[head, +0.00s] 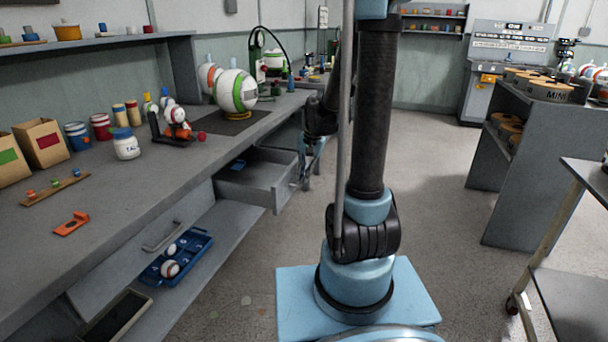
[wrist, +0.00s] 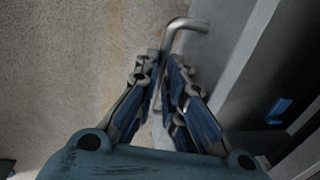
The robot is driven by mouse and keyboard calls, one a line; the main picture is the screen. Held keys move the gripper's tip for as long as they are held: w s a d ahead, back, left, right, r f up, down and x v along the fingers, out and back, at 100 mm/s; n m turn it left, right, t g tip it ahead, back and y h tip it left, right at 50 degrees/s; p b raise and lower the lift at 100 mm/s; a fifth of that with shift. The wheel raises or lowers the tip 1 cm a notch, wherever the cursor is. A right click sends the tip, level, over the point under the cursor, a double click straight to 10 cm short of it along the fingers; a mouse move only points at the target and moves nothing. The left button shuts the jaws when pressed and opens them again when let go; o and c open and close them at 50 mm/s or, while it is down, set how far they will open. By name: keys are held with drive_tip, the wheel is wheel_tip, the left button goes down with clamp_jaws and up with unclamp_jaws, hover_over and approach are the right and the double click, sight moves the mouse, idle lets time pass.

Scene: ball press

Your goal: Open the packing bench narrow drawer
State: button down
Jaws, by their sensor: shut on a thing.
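A grey bench drawer (head: 242,190) is pulled out from under the packing bench, with its inside showing. In the wrist view, its front panel (wrist: 243,55) runs along the right side. A bent metal handle (wrist: 186,25) stands out from that panel. My gripper (wrist: 162,72) is shut on the handle, with the fingers on either side of its bar. In the head view, my gripper (head: 304,178) is beside the drawer's front, and the handle is hard to make out there. A small blue thing (head: 238,165) lies inside the drawer.
The bench top (head: 150,185) holds jars, boxes and a striped ball machine (head: 236,91). Nearer, another drawer front with a handle (head: 162,237) sits above a blue tray (head: 200,246) with balls. Open floor (head: 430,200) lies to the right, before a grey shelf unit (head: 500,190).

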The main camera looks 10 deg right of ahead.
drive_tip(key=shift+w, duration=0.2)
drive_tip(key=c, duration=2)
unclamp_jaws()
drive_tip(key=shift+o, duration=0.2)
drive_tip(key=shift+s, duration=0.1)
wheel_tip(320, 180, up, 12)
drive_tip(key=d, duration=0.2)
drive_tip(key=shift+s+f, duration=0.15)
drive_tip(key=shift+s, duration=0.2)
drive_tip(key=shift+s, duration=0.1)
drive_tip(key=s+d+f+n, duration=0.1)
drive_tip(key=s+d+f, duration=0.1)
drive_tip(key=s, duration=0.6)
drive_tip(key=s+d+f+n+h, duration=0.1)
drive_tip(key=s+f+n, duration=0.1)
drive_tip(key=s, duration=0.6)
drive_tip(key=s+d+f+n+t+h, duration=0.1)
drive_tip(key=s+f, duration=0.3)
drive_tip(key=s, duration=0.4)
drive_tip(key=shift+d+f+n, duration=0.3)
drive_tip(key=shift+d+n, duration=0.3)
drive_tip(key=shift+d, duration=0.25)
